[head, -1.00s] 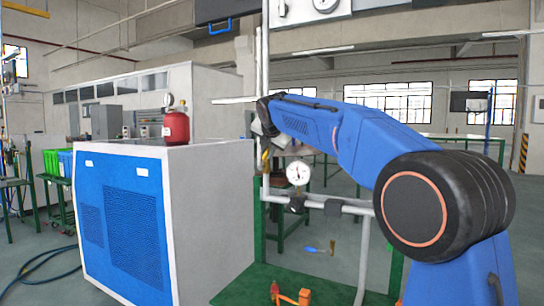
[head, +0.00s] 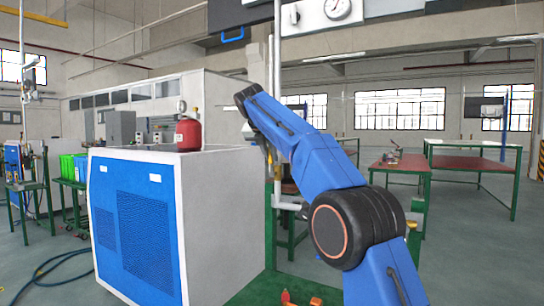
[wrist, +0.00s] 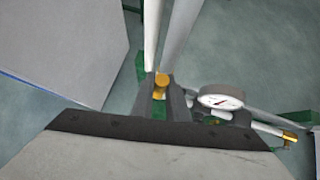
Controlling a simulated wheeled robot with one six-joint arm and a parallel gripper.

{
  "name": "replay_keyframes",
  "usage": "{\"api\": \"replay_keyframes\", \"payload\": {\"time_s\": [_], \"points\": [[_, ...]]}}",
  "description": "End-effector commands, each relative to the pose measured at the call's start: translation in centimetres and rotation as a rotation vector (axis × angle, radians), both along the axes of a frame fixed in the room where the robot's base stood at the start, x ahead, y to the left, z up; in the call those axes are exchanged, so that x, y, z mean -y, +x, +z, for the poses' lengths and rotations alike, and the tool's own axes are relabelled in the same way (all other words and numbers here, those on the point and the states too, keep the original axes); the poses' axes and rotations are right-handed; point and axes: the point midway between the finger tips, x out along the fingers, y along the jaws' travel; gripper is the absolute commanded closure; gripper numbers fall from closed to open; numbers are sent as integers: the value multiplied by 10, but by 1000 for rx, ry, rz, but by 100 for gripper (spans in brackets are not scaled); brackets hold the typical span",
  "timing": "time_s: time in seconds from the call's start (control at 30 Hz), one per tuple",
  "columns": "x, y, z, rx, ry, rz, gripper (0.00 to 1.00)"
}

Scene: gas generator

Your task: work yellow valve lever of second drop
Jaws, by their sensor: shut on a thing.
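A yellow valve lever (wrist: 161,80) shows in the wrist view beside a pale vertical pipe (wrist: 152,40). My gripper (wrist: 162,97) is shut on it, with one dark finger on each side. Most of the lever and the valve body are hidden by the fingers. In the head view my gripper (head: 271,155) is small and partly hidden behind my blue arm, at the vertical pipe (head: 277,100).
A round pressure gauge (wrist: 220,98) sits close to the right of my fingers. Another yellow fitting (wrist: 290,137) is farther right. The blue and white cabinet (head: 140,230) stands left, with a red canister (head: 188,134) on it. Red-topped tables (head: 400,162) stand behind at right.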

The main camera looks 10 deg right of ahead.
Motion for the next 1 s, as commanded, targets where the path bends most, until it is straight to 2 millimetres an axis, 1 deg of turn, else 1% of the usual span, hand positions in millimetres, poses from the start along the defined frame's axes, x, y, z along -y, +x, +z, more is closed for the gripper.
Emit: {"api": "replay_keyframes", "payload": {"time_s": [0.47, 0.5, 0.53, 0.57, 0.87, 1.0], "points": [[-1, 1, -2, -8, -10, 1, 100], [-1, 1, -2, -8, -10, 1, 79], [-1, 1, -2, -8, -10, 1, 72], [-1, 1, -2, -7, -9, 0, 68], [-1, 0, 0, -6, -8, 0, 68], [0, -8, 6, -5, -8, -1, 68]]}}
